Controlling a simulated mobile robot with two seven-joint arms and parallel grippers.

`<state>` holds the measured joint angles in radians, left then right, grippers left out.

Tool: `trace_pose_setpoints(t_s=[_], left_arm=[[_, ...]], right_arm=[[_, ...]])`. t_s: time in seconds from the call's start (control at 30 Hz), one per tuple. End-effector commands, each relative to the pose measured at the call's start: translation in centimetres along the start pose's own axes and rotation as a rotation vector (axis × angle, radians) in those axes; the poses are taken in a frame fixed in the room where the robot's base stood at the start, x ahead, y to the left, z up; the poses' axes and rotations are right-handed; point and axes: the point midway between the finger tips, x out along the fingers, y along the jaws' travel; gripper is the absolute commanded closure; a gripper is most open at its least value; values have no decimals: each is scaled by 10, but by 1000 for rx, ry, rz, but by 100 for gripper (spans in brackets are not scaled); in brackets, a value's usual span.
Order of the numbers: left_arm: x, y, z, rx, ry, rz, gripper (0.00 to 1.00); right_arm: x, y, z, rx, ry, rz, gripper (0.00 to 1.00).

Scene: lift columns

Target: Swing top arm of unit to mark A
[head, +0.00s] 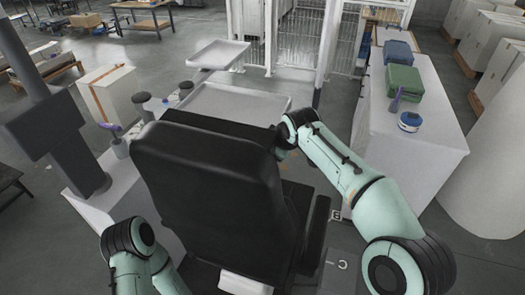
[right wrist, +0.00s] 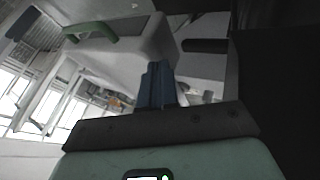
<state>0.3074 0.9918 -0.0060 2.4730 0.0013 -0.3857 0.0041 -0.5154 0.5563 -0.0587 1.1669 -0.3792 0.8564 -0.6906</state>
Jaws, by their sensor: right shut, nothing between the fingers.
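A unit with two pale trays, an upper one (head: 218,53) and a lower one (head: 222,101), stands beyond a large black padded seat back (head: 205,178) in the head view. I cannot tell which part is its top arm. My right arm reaches in from the right and its end goes out of sight by the seat back's upper right edge. My right gripper (right wrist: 157,85) is shut and empty in the right wrist view, near a pale body with a green handle (right wrist: 92,32). A small mark that looks like B (head: 336,215) and one like C (head: 342,265) lie at right. I cannot make out mark A. My left gripper is out of frame.
A white counter (head: 430,140) at right holds a green case (head: 404,82), a blue case (head: 397,52) and a blue round item (head: 409,121). A dark column (head: 55,130) stands at left. A white-framed mesh fence (head: 300,40) is behind. Open floor shows at back left.

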Motion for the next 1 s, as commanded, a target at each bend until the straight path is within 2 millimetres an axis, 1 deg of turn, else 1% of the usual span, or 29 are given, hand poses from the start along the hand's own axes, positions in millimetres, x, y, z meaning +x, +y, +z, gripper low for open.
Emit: trace_pose_setpoints(t_s=[0.17,0.4,0.5,0.6,0.77,1.0], left_arm=[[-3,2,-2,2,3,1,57],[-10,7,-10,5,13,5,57],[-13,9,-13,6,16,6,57],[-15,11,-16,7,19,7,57],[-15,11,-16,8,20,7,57],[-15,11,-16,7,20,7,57]], right_arm=[[22,0,1,0,-4,-3,100],[66,1,0,0,-2,-1,100],[80,1,0,0,-3,-1,100],[91,1,0,0,-2,0,100],[98,1,0,0,-1,0,100],[99,0,1,1,-1,0,100]])
